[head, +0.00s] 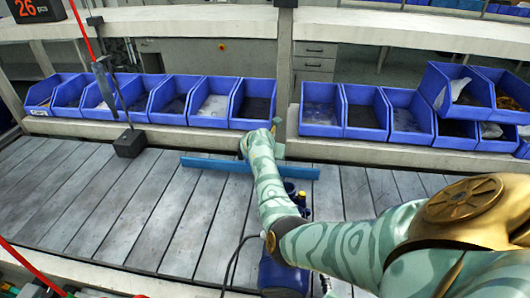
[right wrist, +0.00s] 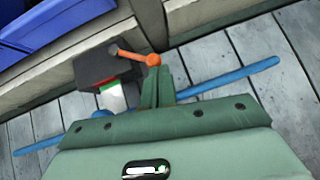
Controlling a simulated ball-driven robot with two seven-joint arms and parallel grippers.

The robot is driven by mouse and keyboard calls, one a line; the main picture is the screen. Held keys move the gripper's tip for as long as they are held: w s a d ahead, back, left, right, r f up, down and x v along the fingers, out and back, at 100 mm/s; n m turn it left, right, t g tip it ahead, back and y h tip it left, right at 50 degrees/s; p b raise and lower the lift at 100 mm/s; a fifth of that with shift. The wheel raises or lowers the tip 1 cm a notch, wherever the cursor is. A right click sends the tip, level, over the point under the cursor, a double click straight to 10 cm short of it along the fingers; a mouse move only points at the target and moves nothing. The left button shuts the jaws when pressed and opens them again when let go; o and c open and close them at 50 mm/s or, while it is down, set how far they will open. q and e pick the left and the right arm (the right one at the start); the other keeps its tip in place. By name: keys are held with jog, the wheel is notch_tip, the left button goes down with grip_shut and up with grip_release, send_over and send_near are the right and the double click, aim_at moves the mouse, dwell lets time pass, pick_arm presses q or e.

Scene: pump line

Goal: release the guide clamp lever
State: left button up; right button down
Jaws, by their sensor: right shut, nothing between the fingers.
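The clamp lever (right wrist: 133,54) is a short orange bar at the top of a dark clamp block (right wrist: 93,68) in the right wrist view. The block stands by the blue guide rail (right wrist: 235,80), which lies across the slatted conveyor in the head view (head: 205,163). My right gripper (right wrist: 157,80) is shut and empty. Its fingertips appear right at the lever's right end; I cannot tell whether they touch it. In the head view my right gripper (head: 259,143) is over the rail and hides the lever. My left gripper is not in view.
Blue bins (head: 210,103) line the shelf behind the conveyor (head: 95,205), with more bins (head: 363,113) to the right. A dark block (head: 130,143) with a post stands at the left. A blue pump (head: 283,277) is partly hidden under my right arm. The left conveyor surface is clear.

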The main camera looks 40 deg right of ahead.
jog(key=shift+n+t+y, duration=0.4)
jog(key=shift+n+t, duration=0.1)
jog(key=shift+n, duration=0.3)
jog(key=d, duration=0.4)
jog(key=shift+s+d+f, duration=0.15)
jog(key=shift+d, duration=0.15)
